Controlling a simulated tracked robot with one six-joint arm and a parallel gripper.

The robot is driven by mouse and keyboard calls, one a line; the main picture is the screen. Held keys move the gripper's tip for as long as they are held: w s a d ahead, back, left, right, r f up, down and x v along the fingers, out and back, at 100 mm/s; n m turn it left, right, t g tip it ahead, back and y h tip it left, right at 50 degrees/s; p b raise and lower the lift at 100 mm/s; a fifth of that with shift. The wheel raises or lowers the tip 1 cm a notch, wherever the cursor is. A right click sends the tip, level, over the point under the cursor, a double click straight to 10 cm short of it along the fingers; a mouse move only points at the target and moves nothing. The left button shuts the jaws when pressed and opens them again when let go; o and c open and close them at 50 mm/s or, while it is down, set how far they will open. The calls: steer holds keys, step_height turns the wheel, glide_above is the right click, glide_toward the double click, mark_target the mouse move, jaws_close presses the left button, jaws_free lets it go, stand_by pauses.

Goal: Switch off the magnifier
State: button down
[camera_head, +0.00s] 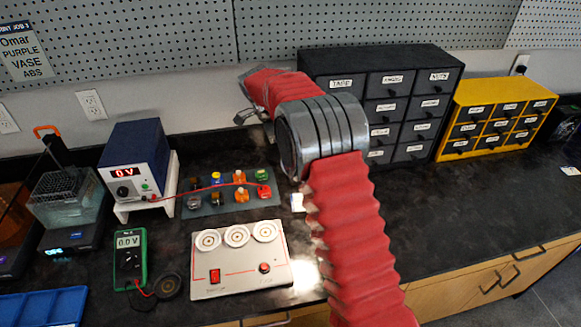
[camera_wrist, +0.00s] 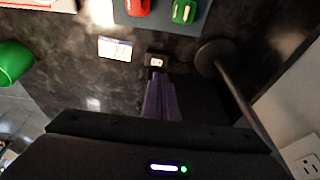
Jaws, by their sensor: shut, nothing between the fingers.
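In the wrist view, a round dark base with a thin stalk (camera_wrist: 215,52) stands on the black bench and looks like the magnifier's stand. Its lens is not in view. A small black box with a pale switch face (camera_wrist: 156,61) sits left of the base. My gripper (camera_wrist: 157,80) is shut and empty, its purplish fingers pointing at this box from just below it in the picture. I cannot tell whether the tips touch it, or which way the switch is set. In the head view my red arm hides the gripper and most of the magnifier's area.
A grey mat (camera_head: 212,201) with several coloured parts and a white panel with three round cups (camera_head: 239,275) lie left of my arm. A small white card (camera_wrist: 115,48) lies near the box. Black drawers (camera_head: 312,65) and yellow drawers (camera_head: 451,112) stand at the back right.

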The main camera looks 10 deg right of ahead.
steer(key=x, duration=0.8)
steer(key=shift+f, duration=0.15)
